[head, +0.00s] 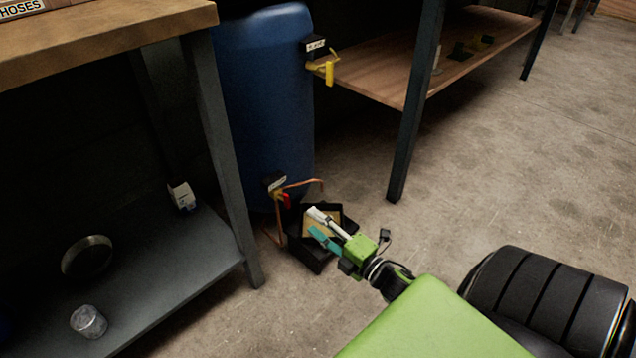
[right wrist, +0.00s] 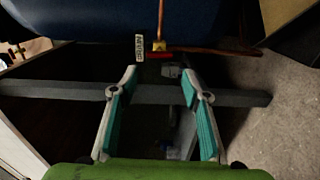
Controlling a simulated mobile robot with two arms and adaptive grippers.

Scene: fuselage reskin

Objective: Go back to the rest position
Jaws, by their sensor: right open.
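My right gripper (head: 318,224) is in the middle of the head view, low in front of the blue barrel. It also shows in the right wrist view (right wrist: 160,105), where its two teal-padded fingers stand wide apart with nothing between them. The red-handled drain valve (head: 286,200) is on the barrel's lower part, just beyond the gripper. Its red handle (right wrist: 165,55) shows past the fingertips in the right wrist view, apart from them. My left gripper is not in view.
The blue barrel (head: 262,100) stands between a left bench with a grey lower shelf (head: 170,265) and a right bench with a wooden shelf (head: 385,75). A black tray (head: 312,262) lies below the valve. A copper pipe (head: 278,225) runs beside it.

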